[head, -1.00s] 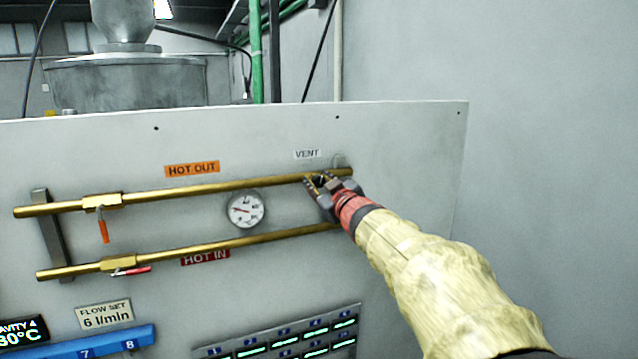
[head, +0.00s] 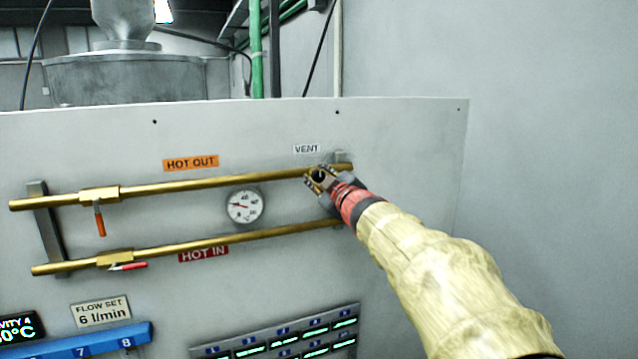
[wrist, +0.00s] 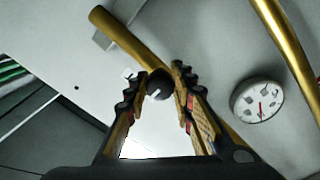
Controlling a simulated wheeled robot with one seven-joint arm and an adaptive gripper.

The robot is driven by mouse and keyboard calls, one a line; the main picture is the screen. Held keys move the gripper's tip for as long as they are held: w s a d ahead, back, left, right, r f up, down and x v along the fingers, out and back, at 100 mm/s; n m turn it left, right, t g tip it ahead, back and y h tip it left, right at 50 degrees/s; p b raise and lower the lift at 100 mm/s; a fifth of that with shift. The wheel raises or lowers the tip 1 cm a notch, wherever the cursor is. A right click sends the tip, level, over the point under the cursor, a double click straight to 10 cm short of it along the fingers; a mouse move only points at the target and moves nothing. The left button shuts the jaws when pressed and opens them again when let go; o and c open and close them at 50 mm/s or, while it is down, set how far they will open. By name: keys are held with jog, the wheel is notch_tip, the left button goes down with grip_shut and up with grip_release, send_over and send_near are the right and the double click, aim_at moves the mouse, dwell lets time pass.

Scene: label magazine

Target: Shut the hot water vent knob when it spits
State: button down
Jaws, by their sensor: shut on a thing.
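The vent knob (wrist: 159,86) is small, round and black, with a pale mark on its face. In the wrist view it sits between the two fingertips of my gripper (wrist: 154,88), which is shut on it. In the head view my gripper (head: 318,178) is at the right end of the upper brass pipe (head: 220,183), just below the white VENT label (head: 307,149). The dark knob (head: 320,175) shows partly between the fingers there. I see no clear spray or drip at the knob.
An orange-handled valve (head: 100,220) is on the upper pipe and a red-handled valve (head: 128,266) on the lower HOT IN pipe. A round gauge (head: 244,206) sits between the pipes. A panel of lit displays (head: 290,338) is below. Clear wall lies to the right.

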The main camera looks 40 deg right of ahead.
jog(key=c, duration=1.5)
grip_release()
jog(key=v, duration=1.2)
